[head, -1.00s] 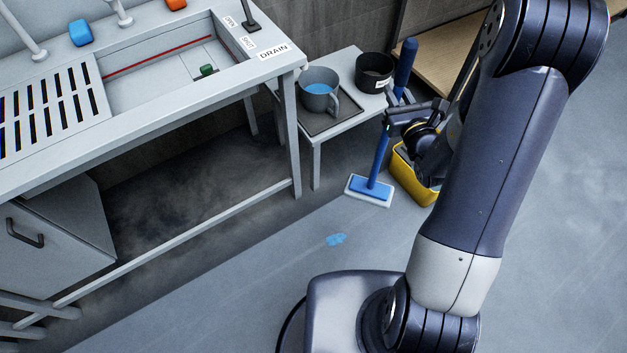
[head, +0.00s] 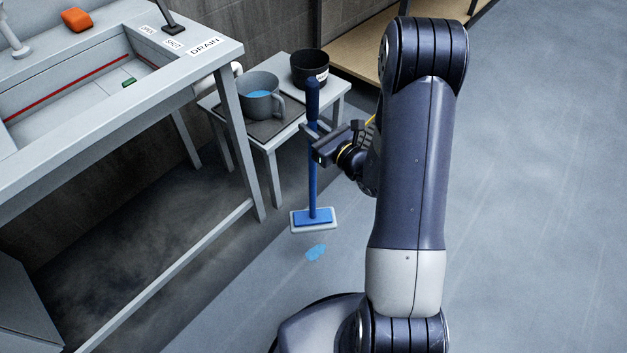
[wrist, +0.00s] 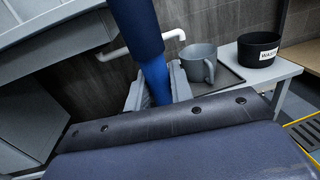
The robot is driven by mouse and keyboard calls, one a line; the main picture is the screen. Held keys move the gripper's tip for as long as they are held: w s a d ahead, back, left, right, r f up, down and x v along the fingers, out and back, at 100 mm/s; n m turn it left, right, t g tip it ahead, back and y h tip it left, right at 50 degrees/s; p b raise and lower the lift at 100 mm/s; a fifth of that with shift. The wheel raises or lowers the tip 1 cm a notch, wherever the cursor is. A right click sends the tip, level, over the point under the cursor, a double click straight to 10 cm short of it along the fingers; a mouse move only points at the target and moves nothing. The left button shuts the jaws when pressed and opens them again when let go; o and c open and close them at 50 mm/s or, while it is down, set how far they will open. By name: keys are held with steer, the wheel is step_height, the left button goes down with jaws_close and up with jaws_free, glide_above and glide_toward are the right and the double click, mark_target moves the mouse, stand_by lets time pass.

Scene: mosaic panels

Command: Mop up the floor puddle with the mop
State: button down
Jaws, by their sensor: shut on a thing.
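The mop has a blue handle and a flat blue head with a pale pad (head: 313,219). It stands roughly upright in the head view. My gripper (head: 311,140) is shut on the mop's handle, partway up; the blue handle (wrist: 137,30) also passes between the fingers in the wrist view. The puddle (head: 316,252) is a small light-blue patch on the grey floor, just in front of the mop head and apart from it in the picture. I cannot tell whether the pad touches the floor. The puddle does not show in the wrist view.
A small side table (head: 334,92) behind the mop bears a grey mug (head: 262,104) with blue liquid on a dark tray and a black "WASTE" pot (wrist: 258,52). A sink bench (head: 228,60) stands left. Open floor lies right.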

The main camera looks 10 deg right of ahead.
step_height(320, 180, down, 16)
steer(key=n+g+y+b, duration=0.1)
steer(key=y+b, duration=0.1)
steer(key=b, duration=1)
steer(key=shift+d+f+n+g, duration=0.15)
steer(key=shift+n+g, duration=0.15)
step_height(320, 180, down, 7)
steer(key=b, duration=0.6)
steer(key=shift+b, duration=0.4)
